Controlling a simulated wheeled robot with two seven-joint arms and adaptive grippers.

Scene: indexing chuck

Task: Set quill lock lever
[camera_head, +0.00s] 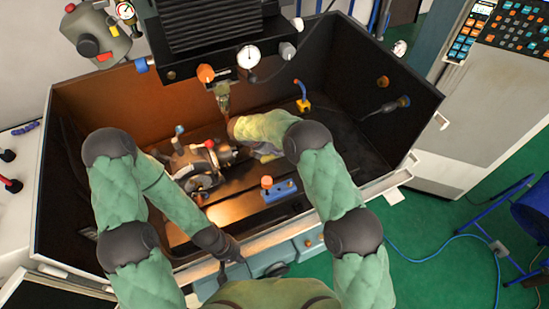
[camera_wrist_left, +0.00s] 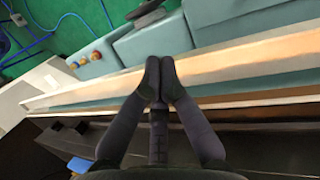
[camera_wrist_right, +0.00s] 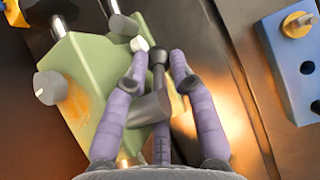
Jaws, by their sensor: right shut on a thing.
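In the right wrist view, the quill lock lever (camera_wrist_right: 157,80) is a short dark stem with a ball end on a grey hub, beside a pale green housing (camera_wrist_right: 85,80). My right gripper (camera_wrist_right: 159,65) is shut on the lever, with one purple-grey finger on each side of the stem. In the head view my right forearm hides the lever and the right fingertips. My left gripper (camera_wrist_left: 159,66) is shut and empty, its fingertips together. In the head view this left gripper (camera_head: 222,272) hangs by the front edge of the machine, away from the lever.
A chuck unit (camera_head: 198,165) stands left of my right forearm. A blue block (camera_head: 280,190) with an orange knob stands in front of it; the blue block also shows in the right wrist view (camera_wrist_right: 290,70). The machine head (camera_head: 205,30) overhangs the bed. Tray walls surround it.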

